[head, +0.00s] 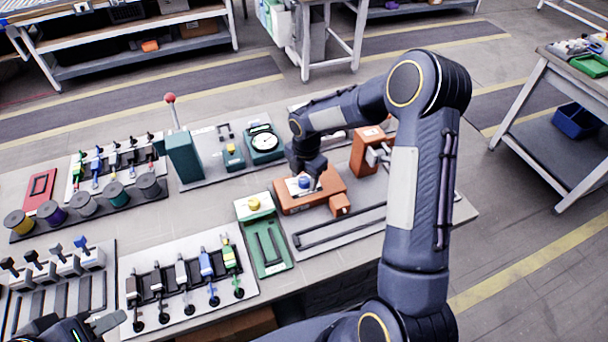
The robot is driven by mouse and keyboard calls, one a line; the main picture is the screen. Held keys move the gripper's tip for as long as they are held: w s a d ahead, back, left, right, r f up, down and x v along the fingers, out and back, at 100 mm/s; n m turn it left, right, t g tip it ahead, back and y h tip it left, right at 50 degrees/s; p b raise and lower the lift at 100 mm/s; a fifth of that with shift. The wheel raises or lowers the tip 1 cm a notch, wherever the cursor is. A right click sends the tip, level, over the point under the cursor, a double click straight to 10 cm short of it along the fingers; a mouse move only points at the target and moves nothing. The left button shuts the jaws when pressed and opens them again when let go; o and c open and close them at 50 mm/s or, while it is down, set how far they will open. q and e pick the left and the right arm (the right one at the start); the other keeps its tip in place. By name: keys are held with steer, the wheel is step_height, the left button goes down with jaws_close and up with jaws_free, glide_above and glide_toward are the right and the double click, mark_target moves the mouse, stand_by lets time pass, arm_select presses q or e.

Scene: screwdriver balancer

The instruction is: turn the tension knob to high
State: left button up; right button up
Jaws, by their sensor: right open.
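My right gripper (308,172) is open and points down at the orange-brown unit (325,194) near the middle of the bench. A blue knob (304,183) on a pale plate of that unit shows just below the fingertips. The gripper partly covers the knob, and I cannot tell whether the fingers touch it. No knob marking or "high" label is readable. My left gripper (92,328) is at the bottom left edge, partly cut off, and its opening cannot be judged.
A green unit with a yellow knob (254,204) stands just left of the orange-brown one. Coloured tool rows (183,270) fill the front left. A red-ball lever (170,98) and a dial gauge (264,141) stand behind. My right arm hides part of the bench's right side.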

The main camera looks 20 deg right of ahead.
steer(key=shift+c, duration=0.4)
steer(key=c, duration=0.9)
